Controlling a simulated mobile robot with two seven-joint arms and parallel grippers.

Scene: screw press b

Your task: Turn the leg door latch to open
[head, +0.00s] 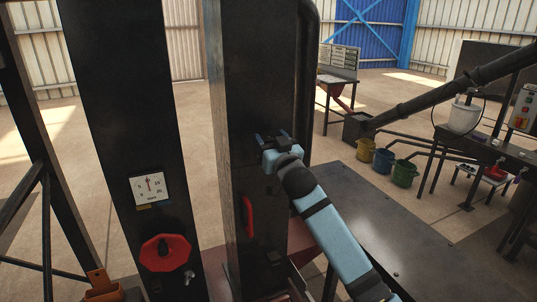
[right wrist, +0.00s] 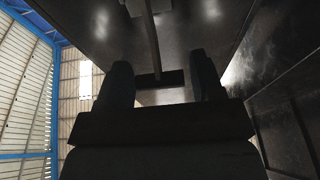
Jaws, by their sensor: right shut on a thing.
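The tall dark press leg (head: 235,60) stands in the middle of the head view. My right gripper (head: 271,138) is up against its right-hand face. The leg door latch is mostly hidden behind the fingers in the head view. In the right wrist view a dark bar, apparently the latch (right wrist: 160,78), lies between the two fingers of my right gripper (right wrist: 160,85), which is shut on it. How far the latch is turned cannot be told. My left gripper is not in view.
A red handle (head: 248,217) sits low on the leg. A second dark column (head: 125,80) on the left carries a white gauge (head: 149,187) and a red knob (head: 165,252). A dark tabletop (head: 385,225) lies right of the leg. Coloured buckets (head: 383,160) stand farther back.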

